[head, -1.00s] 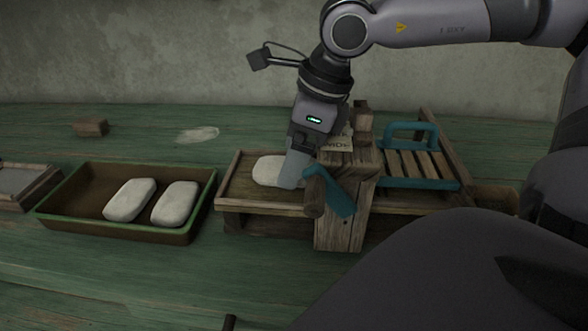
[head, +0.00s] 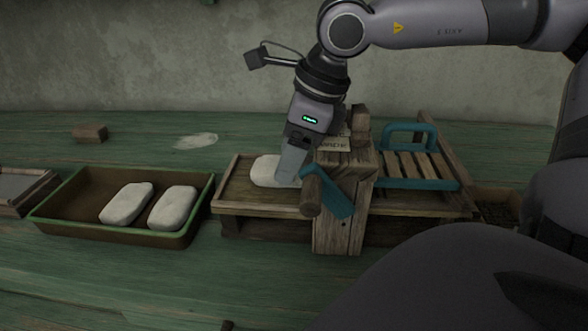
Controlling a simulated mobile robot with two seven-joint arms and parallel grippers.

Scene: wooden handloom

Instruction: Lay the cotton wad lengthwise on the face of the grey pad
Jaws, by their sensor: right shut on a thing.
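A white cotton wad (head: 264,171) lies on the left wooden deck (head: 250,199) of the bench device. My right gripper (head: 288,178) comes down on its right end and is shut on it; the fingers hide that end. The wad looks low at the deck, but I cannot tell whether it touches. Two more white wads, a left one (head: 126,203) and a right one (head: 173,208), lie in a green-rimmed tray (head: 125,236). A grey face in a wooden frame (head: 14,182), cut by the left edge, may be the grey pad. My left gripper is not in view.
A wooden post (head: 342,225) with a teal lever (head: 338,197) and a round wooden handle (head: 311,197) stands right beside my right gripper. A slatted rack with a teal handle (head: 410,132) is to its right. A small wooden block (head: 90,133) lies behind the tray.

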